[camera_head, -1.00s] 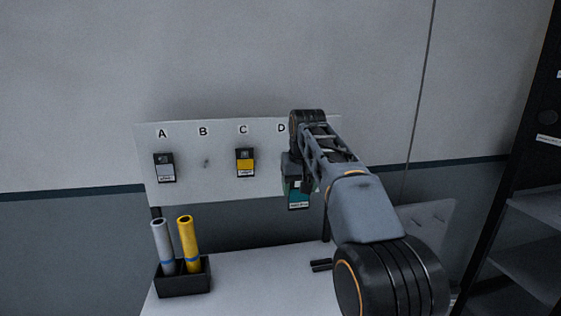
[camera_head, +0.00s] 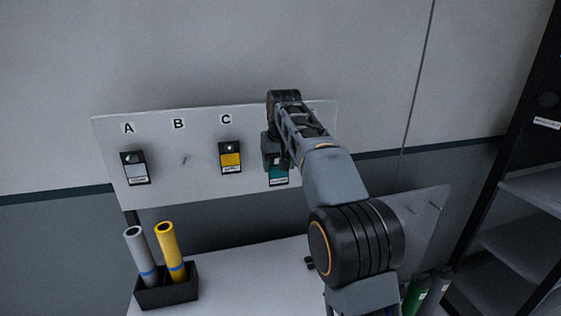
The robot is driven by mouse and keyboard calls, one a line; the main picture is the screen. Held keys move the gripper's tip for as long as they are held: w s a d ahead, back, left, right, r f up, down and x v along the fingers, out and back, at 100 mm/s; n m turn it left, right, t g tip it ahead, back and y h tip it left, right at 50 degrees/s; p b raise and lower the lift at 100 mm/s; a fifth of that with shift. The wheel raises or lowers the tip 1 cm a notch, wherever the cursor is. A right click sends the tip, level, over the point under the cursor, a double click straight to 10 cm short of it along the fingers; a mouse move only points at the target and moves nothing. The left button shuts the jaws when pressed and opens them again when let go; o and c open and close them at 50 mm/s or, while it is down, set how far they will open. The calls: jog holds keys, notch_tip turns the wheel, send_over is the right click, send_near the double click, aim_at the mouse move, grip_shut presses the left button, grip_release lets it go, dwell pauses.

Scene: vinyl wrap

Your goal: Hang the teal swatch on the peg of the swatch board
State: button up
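The teal swatch (camera_head: 279,175) is in front of the right part of the white swatch board (camera_head: 205,190), right of the yellow swatch. My gripper (camera_head: 273,153) is at the swatch's top edge and appears shut on it; the fingertips are mostly hidden. The swatch hangs below the gripper with its pale label at the bottom. The board shows letters A, B and C. The spot right of C is hidden behind my arm, so I cannot see a peg there or tell whether the swatch touches the board. A bare peg (camera_head: 184,160) shows under B.
A grey swatch (camera_head: 135,168) hangs under A and a yellow swatch (camera_head: 231,158) under C. Below, a black holder (camera_head: 167,291) with a grey and a yellow roll stands on the white table (camera_head: 235,280). Green and dark rolls stand lower right. A dark shelf (camera_head: 520,190) is at right.

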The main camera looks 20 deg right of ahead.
jog(key=shift+w+f+p, duration=0.15)
jog(key=shift+w+p, duration=1.95)
jog(key=shift+w, duration=0.5)
jog(key=shift+w+f, duration=0.45)
jog(key=shift+w, duration=0.1)
jog(key=shift+w, duration=0.1)
jog(key=o, duration=1)
jog(key=shift+c, duration=0.2)
jog(key=shift+r, duration=0.1)
